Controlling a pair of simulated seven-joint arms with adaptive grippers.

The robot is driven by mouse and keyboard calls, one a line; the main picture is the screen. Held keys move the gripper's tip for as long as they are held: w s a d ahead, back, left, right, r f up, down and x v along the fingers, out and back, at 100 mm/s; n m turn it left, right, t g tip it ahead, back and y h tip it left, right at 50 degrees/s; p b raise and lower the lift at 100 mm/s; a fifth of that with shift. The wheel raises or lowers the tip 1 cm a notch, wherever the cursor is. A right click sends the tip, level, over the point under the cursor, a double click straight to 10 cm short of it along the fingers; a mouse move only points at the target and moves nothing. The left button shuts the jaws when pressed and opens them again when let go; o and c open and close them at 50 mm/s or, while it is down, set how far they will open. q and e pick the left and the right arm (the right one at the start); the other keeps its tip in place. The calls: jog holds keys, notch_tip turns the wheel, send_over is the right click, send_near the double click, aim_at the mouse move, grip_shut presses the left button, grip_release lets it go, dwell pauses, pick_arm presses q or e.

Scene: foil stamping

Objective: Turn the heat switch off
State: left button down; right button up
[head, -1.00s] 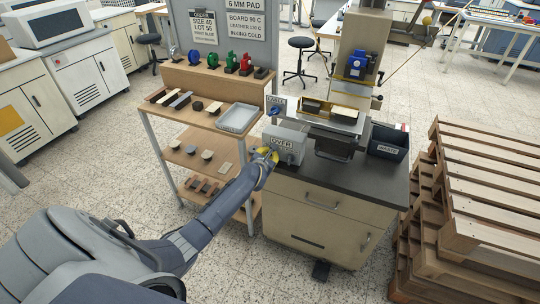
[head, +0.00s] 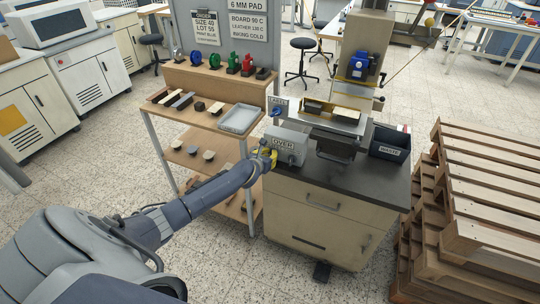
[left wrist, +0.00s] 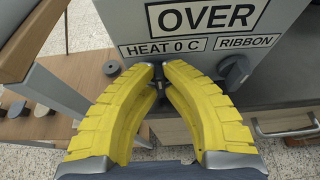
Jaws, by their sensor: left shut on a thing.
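The grey control box (head: 286,135) stands at the left front of the dark-topped press cabinet. In the left wrist view its panel (left wrist: 120,20) reads OVER, with HEAT 0 C and RIBBON labels below. My left gripper (left wrist: 158,70) has yellow fingers converging just below the HEAT label. It is shut on the heat switch, which is mostly hidden between the fingertips. A grey knob (left wrist: 235,70) sits below the RIBBON label, just right of the right finger. In the head view my left gripper (head: 267,153) is at the box's left front. My right gripper is not in view.
The wooden shelf rack (head: 215,122) with a grey tray (head: 239,119) stands left of the cabinet, close to my left forearm. The foil press (head: 357,67) rises behind the box. A dark waste bin (head: 389,147) and stacked pallets (head: 485,190) are to the right.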

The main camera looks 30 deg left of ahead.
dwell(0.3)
pick_arm(q)
jog(key=c, duration=1.5)
grip_release()
jog(key=shift+v, duration=6)
